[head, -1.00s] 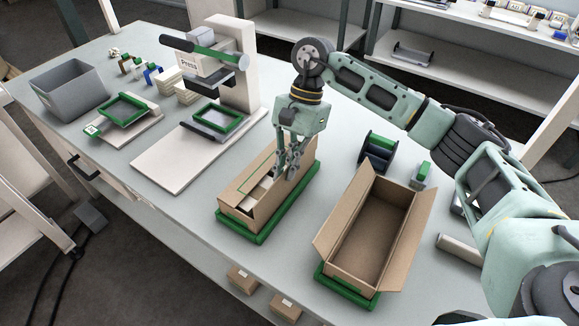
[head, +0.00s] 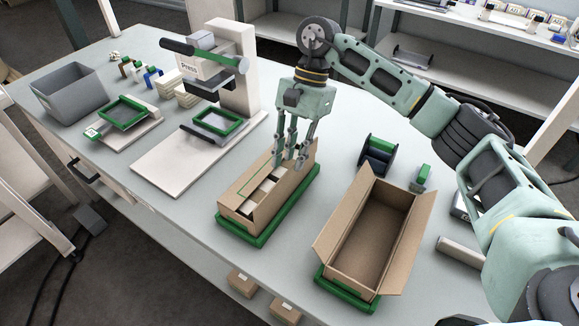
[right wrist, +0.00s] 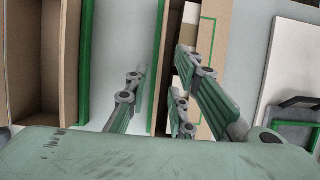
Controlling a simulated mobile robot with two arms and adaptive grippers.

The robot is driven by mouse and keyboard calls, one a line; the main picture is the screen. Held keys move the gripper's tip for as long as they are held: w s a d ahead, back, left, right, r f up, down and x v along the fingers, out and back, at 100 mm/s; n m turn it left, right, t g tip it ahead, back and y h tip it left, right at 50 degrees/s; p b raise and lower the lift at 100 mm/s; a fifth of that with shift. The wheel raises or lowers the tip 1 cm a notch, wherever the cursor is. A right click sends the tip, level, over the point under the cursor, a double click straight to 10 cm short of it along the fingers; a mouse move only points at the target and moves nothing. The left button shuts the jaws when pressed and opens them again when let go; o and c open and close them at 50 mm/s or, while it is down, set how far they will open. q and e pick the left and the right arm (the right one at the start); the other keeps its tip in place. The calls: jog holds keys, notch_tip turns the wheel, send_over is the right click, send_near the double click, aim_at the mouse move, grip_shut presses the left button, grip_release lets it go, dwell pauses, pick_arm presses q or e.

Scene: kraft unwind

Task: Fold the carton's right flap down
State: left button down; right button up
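A brown carton (head: 283,193) sits in a green-rimmed tray (head: 262,236) near the table's middle. White boxes (head: 262,190) show inside it. A flap with a green outline (head: 245,181) lies over its left side, and this also shows in the right wrist view (right wrist: 212,45). My right gripper (head: 290,160) is open and empty at the carton's far right part, pointing down. In the right wrist view its fingers (right wrist: 158,88) appear spread on either side of the carton's right edge. I cannot clearly tell the right flap from the right wall. My left gripper is not in view.
An open, empty carton (head: 372,235) with a flared left flap stands to the right on a green tray. A press (head: 215,75) with a white base stands behind left. A dark green-edged holder (head: 377,155) is behind the empty carton. Table is clear between the cartons.

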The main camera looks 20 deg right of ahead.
aim_at(288, 170)
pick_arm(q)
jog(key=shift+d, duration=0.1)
pick_arm(e)
jog(key=v, duration=0.8)
